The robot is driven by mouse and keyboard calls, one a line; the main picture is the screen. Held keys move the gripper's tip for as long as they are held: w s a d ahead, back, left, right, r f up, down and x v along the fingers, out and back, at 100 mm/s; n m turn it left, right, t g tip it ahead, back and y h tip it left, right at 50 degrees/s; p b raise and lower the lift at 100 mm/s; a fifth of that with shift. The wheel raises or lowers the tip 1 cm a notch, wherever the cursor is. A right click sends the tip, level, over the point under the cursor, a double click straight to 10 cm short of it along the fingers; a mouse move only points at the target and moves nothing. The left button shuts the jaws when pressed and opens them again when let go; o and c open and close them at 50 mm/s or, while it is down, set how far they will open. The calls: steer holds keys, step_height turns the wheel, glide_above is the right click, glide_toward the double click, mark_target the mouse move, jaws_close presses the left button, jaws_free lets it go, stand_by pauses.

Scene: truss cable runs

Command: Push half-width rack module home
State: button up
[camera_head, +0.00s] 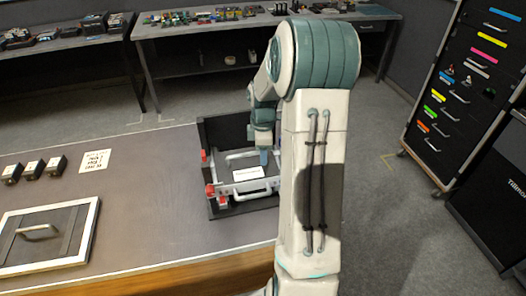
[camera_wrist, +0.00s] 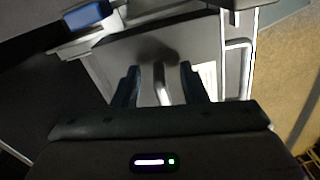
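The half-width rack module (camera_head: 232,163) is a grey unit with a pale front handle and a white label. It sits in a dark open rack frame (camera_head: 222,130) on the bench. Red latches (camera_head: 210,190) show at the frame's left side. My gripper (camera_head: 264,158) points down over the module, close to its label. In the wrist view, my gripper (camera_wrist: 160,82) has its two dark fingers apart, with a pale bar between them and gaps on both sides. The module's grey face (camera_wrist: 135,55) lies beyond the fingers. My arm hides the frame's right part, and contact cannot be told.
A framed panel with a handle (camera_head: 48,235) lies at the bench's front left. Several small black blocks (camera_head: 34,168) and a paper note (camera_head: 95,161) lie behind it. A drawer cabinet (camera_head: 465,90) stands at right. The bench between panel and frame is clear.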

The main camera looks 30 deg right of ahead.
step_height(320, 180, up, 14)
steer(key=shift+b, duration=0.45)
steer(key=shift+c, duration=0.7)
steer(key=s+a+f+m+t, duration=0.1)
steer(key=s+a+m+t, duration=0.2)
steer(key=s+a+m, duration=0.9)
steer(key=s+a, duration=0.6)
steer(key=s, duration=0.2)
steer(key=shift+s+a+f+m, duration=0.15)
steer(key=shift+s+a+m, duration=0.1)
steer(key=shift+s+m, duration=0.05)
